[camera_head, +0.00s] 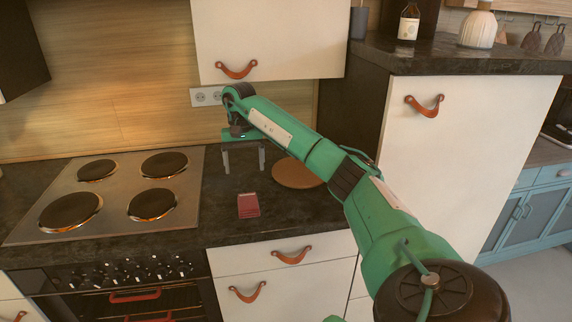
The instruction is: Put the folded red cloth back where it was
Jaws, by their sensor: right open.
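The folded red cloth (248,205) lies flat on the dark countertop (222,222), to the right of the stove and near the counter's front edge. My right gripper (244,168) is open and empty above the counter, behind the cloth. Its two grey fingers point down and are apart from the cloth. My left gripper is not in view.
A round wooden board (297,174) lies right of my right gripper, partly behind my green arm. A stove (112,195) with dark burners is on the left. A white wall cabinet (268,38) hangs above. A tall white cabinet (462,150) stands right.

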